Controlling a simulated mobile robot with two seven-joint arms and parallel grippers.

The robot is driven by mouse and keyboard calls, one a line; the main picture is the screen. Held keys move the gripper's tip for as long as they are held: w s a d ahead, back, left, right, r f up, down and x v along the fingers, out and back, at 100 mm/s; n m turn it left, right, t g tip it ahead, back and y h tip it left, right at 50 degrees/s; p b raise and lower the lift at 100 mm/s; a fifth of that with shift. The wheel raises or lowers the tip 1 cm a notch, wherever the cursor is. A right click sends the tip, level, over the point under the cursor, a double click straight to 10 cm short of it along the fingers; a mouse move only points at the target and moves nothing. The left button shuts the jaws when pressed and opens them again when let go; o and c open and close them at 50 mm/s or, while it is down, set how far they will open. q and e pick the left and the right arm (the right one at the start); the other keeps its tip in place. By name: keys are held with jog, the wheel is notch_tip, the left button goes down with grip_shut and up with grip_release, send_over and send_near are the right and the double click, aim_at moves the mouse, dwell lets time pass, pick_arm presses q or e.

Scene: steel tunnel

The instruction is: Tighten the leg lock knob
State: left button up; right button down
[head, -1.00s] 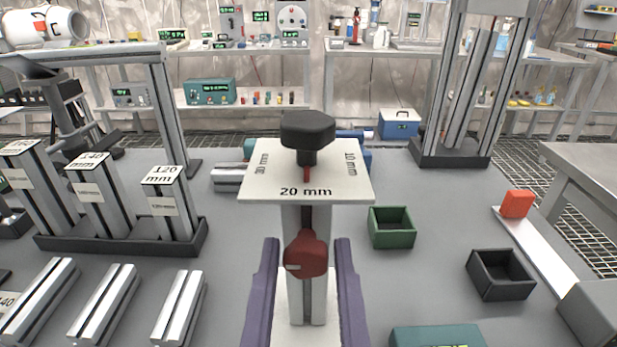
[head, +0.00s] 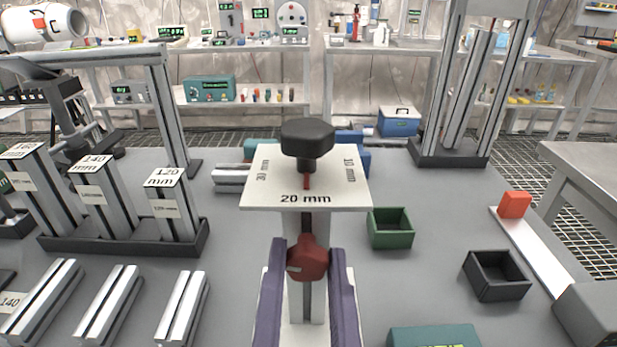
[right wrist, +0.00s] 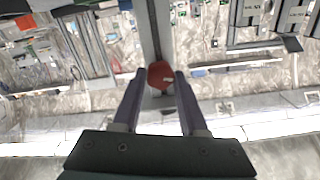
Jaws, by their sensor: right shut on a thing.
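The red lock knob (head: 307,258) sits on the front of an upright slotted metal leg (head: 308,222). A white plate (head: 264,197) marked 20 mm, with a black knob (head: 307,137) above it, tops the leg. My right gripper (head: 307,250) has purple fingers on either side of the red knob and is shut on it. In the right wrist view the red knob (right wrist: 160,75) shows between the tips of the same gripper (right wrist: 160,80). My left gripper is in neither view now.
A rack (head: 120,246) of labelled upright profiles stands left, with loose profiles (head: 110,305) in front of it. A green bin (head: 391,229) and a black bin (head: 498,276) stand right. A teal box (head: 436,337) is at the front edge. Grey table top is free between them.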

jog(key=shift+c, duration=2.2)
grip_release()
jog(key=s, duration=1)
